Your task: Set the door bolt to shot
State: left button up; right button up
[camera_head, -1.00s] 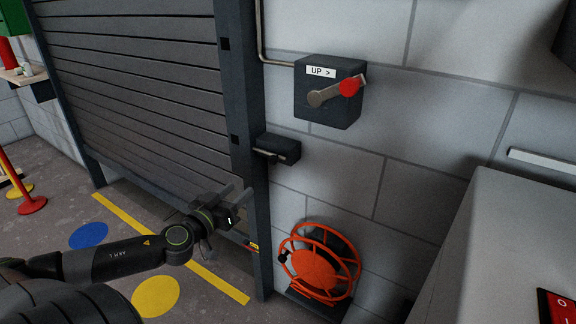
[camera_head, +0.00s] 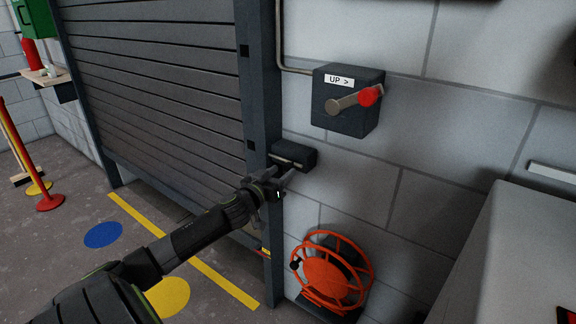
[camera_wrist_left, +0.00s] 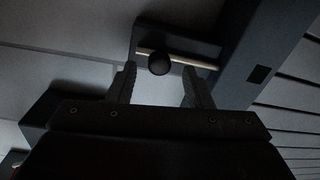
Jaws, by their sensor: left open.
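The door bolt (camera_head: 296,155) is a small dark housing on the wall beside the shutter's post. A pale metal rod runs along its front. In the left wrist view the rod (camera_wrist_left: 186,60) carries a round black knob (camera_wrist_left: 159,64). I cannot tell whether the rod's end enters the post. My left gripper (camera_head: 288,178) is open just below and in front of the housing. In the left wrist view its two fingers (camera_wrist_left: 158,84) stand on either side of the knob, with clear gaps. Nothing is held. My right gripper is out of view.
The dark post (camera_head: 262,110) edges the slatted shutter (camera_head: 160,80). Above the bolt is a box with a red-knobbed lever (camera_head: 345,103) marked "UP >". An orange hose reel (camera_head: 325,275) sits low on the wall. A grey cabinet (camera_head: 500,260) stands at the right.

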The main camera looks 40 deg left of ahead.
aim_at(287, 168)
pick_arm(q)
jog(key=shift+w+a+p, duration=0.15)
jog(key=shift+w+p, duration=0.1)
jog(key=shift+w, duration=0.85)
jog(key=shift+w+a+p, duration=0.15)
jog(key=shift+w+p, duration=0.1)
jog(key=shift+w, duration=0.8)
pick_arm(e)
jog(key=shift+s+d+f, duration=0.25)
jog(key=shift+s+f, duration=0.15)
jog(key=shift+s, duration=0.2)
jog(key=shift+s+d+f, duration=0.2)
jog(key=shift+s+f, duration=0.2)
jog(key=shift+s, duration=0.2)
pick_arm(q)
grip_shut()
